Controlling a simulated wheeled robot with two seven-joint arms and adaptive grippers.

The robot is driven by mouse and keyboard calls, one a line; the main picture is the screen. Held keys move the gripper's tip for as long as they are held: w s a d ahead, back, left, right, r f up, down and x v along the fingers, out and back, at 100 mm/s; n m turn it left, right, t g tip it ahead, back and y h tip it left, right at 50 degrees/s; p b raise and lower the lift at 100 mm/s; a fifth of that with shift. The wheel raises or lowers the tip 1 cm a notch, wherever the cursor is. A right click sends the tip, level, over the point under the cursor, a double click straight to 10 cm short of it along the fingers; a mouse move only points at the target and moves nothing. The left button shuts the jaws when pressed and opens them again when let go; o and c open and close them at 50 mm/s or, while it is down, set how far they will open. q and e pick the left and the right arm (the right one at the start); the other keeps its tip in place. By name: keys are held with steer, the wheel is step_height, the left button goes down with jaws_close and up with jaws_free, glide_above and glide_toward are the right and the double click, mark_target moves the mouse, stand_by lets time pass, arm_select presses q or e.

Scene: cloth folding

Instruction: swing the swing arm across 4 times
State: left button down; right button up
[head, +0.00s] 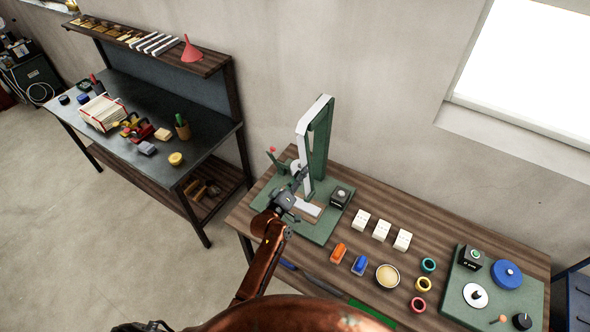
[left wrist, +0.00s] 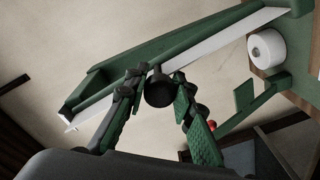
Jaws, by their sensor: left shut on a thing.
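A device with a tall green post (head: 319,150) and a white strip along its edge stands on a green base plate (head: 319,233) at the left end of the wooden table. My left gripper (head: 301,174) is at the lower left of the post. In the left wrist view its two green-padded fingers (left wrist: 160,100) are around a black knob (left wrist: 158,89), in front of the green and white beam (left wrist: 190,52). I take the knob to be the swing arm's handle; the arm's exact pivot is hard to make out. My right gripper is not in view.
A red-tipped lever (head: 272,150) and a small black box (head: 341,195) are on the device's base. White blocks (head: 381,230), coloured rings (head: 423,284) and a second green plate (head: 492,300) are to the right. A dark workbench (head: 160,120) stands at left.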

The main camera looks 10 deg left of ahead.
arm_select(q)
steer(key=shift+s+d+r+n+p, duration=0.2)
steer(key=shift+d+n+p, duration=0.3)
steer(key=shift+d, duration=0.15)
steer(key=shift+s+d+r+n+p, duration=0.2)
steer(key=shift+d+n+p, duration=0.2)
steer(key=shift+d+n, duration=0.15)
steer(key=c, duration=1.6)
jaws_free()
steer(key=shift+d, duration=0.1)
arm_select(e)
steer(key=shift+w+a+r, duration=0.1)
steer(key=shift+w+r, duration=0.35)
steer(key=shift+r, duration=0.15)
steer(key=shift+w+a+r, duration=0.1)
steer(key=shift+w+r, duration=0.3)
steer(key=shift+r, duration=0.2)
arm_select(q)
steer(key=v, duration=1.2)
steer(key=shift+r, duration=0.1)
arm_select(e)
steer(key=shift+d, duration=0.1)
